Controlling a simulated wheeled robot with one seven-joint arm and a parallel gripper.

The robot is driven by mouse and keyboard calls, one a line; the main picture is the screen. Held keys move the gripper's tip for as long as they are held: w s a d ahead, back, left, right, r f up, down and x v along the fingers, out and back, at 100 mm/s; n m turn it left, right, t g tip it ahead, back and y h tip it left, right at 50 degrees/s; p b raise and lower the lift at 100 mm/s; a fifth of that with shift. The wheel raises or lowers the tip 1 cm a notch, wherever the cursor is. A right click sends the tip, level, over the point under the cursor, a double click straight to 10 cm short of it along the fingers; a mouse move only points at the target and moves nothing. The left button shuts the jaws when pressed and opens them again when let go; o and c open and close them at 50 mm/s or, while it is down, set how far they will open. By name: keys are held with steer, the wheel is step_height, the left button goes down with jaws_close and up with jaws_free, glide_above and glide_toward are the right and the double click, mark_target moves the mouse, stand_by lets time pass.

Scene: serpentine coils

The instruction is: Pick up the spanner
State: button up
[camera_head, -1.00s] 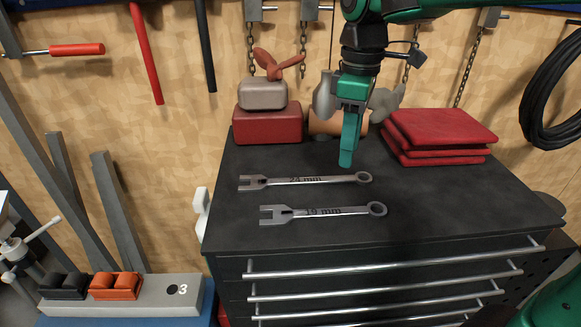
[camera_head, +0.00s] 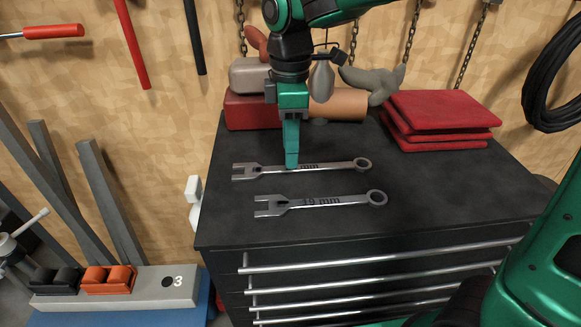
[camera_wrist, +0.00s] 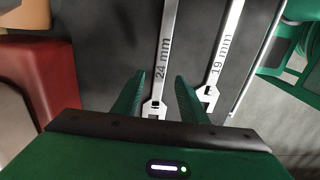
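Two grey spanners lie flat, side by side, on the black cabinet top (camera_head: 420,185). The 24 mm spanner (camera_head: 335,166) is the farther one, and the 19 mm spanner (camera_head: 335,201) is nearer. My gripper (camera_head: 292,164) points down over the 24 mm spanner's shaft and hides part of its marking. In the wrist view my gripper (camera_wrist: 160,76) is open, with the 24 mm spanner (camera_wrist: 166,60) running between its fingers. The 19 mm spanner (camera_wrist: 224,45) is outside the right finger. I cannot tell how high the fingertips are above the top.
A red box (camera_head: 245,112) and a tan cylinder (camera_head: 345,104) stand behind my gripper. Red folded cloths (camera_head: 440,115) are stacked at the back right. Drawer handles (camera_head: 390,252) run along the cabinet front. The top right of the spanners is clear.

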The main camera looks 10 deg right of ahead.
mark_target(303, 168)
steer(key=shift+f, duration=1.75)
jaws_close()
